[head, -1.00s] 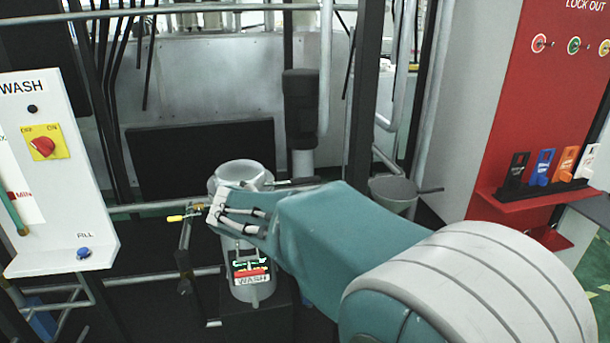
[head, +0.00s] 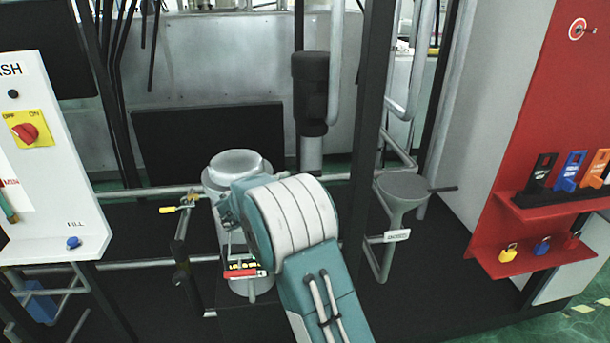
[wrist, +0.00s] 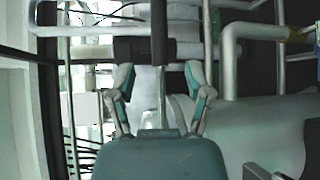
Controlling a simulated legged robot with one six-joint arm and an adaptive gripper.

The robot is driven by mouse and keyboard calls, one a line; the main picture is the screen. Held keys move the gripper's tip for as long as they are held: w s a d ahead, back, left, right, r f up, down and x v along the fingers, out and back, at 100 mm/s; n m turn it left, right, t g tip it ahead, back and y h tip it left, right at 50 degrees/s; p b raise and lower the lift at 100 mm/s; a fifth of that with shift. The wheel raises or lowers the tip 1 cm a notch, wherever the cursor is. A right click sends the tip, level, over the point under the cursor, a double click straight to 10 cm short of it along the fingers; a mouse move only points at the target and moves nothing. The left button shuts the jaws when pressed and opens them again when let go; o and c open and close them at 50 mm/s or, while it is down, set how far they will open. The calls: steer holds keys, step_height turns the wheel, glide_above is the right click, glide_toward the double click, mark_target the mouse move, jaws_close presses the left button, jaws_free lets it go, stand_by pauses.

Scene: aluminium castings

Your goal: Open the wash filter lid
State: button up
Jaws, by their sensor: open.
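The wash filter is a grey upright cylinder with a round lid (head: 237,163) on top, at the centre left of the head view. The lid looks shut. A red-and-white label shows low on the body, and my arm covers much of the front and right side. My gripper (wrist: 159,84) shows in the wrist view with two teal-and-grey fingers spread apart and nothing between them. A large pale grey rounded body at the lower right of the wrist view may be the filter.
A yellow-handled valve (head: 176,208) sits left of the filter. The wash panel (head: 50,150) stands further left. A dark post (head: 366,130) and a grey funnel (head: 403,188) are to the right. A red lockout board (head: 545,130) stands at far right.

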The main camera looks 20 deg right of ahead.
steer(key=x, duration=0.9)
steer(key=shift+s+d, duration=0.2)
steer(key=shift+d, duration=0.15)
steer(key=shift+a, duration=0.35)
steer(key=shift+c, duration=0.3)
steer(key=shift+d, duration=0.2)
jaws_close()
